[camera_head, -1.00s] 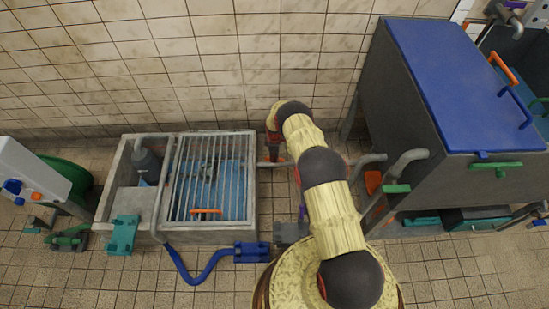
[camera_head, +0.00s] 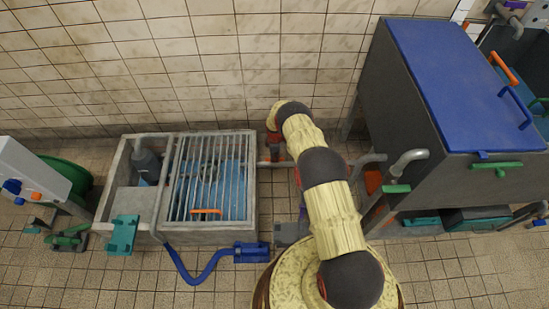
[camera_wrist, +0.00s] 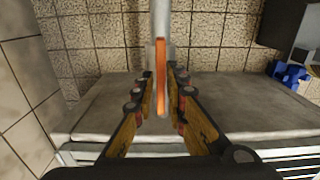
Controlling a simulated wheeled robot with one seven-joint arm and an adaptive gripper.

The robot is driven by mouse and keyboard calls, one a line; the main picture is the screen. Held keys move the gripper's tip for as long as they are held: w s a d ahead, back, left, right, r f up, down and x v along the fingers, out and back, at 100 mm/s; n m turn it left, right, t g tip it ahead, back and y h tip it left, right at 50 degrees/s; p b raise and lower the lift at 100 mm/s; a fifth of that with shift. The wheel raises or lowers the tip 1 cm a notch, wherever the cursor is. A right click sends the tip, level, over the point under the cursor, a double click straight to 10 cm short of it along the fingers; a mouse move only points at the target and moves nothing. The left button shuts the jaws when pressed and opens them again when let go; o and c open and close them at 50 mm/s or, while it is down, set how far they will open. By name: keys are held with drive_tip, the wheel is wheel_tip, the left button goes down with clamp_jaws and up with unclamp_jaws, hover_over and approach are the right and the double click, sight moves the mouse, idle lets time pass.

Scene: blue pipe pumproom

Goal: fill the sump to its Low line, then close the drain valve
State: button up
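The sump (camera_head: 245,222) is a concrete box at the left of the head view. Blue water (camera_head: 230,178) shows under its grating (camera_head: 193,175). I cannot make out a Low line. An orange lever handle (camera_wrist: 161,85) stands in front of a grey pipe (camera_wrist: 160,18) in the wrist view; it may be the drain valve's, but I cannot tell. My gripper (camera_wrist: 164,78) is open, with one finger on each side of this handle. There is a gap on the right; contact on the left is unclear. In the head view my arm hides most of this spot.
A dark tank (camera_head: 395,110) with a blue lid (camera_head: 455,80) stands at the right. A pipe with a green handle (camera_head: 397,189) comes out of it. A blue hose (camera_head: 200,275) lies on the floor before the sump. A tiled wall (camera_head: 190,50) closes the back.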

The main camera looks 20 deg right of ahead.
drive_tip(key=shift+o, duration=1.4)
wheel_tip(320, 180, up, 12)
